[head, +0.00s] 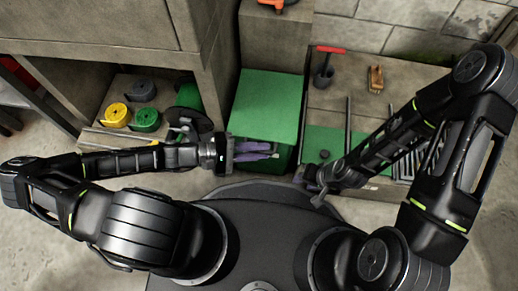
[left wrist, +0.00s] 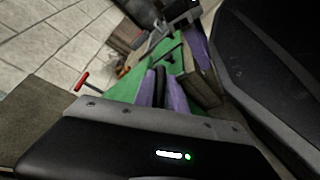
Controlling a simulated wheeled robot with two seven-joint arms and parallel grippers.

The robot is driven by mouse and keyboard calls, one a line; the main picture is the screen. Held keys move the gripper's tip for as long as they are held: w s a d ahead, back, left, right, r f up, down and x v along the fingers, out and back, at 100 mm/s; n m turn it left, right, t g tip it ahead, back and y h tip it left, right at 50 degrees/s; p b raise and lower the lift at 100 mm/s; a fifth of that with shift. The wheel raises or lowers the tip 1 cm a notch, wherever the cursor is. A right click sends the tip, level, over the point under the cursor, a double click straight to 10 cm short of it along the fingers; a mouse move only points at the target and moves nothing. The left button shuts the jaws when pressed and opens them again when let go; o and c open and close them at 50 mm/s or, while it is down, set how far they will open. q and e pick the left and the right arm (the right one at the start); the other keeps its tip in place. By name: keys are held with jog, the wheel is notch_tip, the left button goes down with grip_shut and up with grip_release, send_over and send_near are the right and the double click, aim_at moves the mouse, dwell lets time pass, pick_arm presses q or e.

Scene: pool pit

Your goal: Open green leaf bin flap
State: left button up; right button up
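The green leaf bin stands in the gap between the grey cabinet and the low wall. Its flat green flap (head: 266,105) lies over the top and looks closed. The bin's darker green front (head: 283,163) shows below the flap's near edge. My left gripper (head: 270,150) is in front of the bin, just below that edge, its purple fingers pointing right.
A cabinet shelf at left holds yellow (head: 116,115), grey (head: 141,91) and green (head: 146,120) rolls. A dark reel (head: 190,119) is close behind my left wrist. On the right ledge are a red-handled tool (head: 325,66), a brush (head: 376,79) and a green mat (head: 345,142).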

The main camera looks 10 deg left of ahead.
pick_arm(q)
grip_shut()
dwell(1.1)
pick_arm(e)
jog(key=shift+r, duration=0.1)
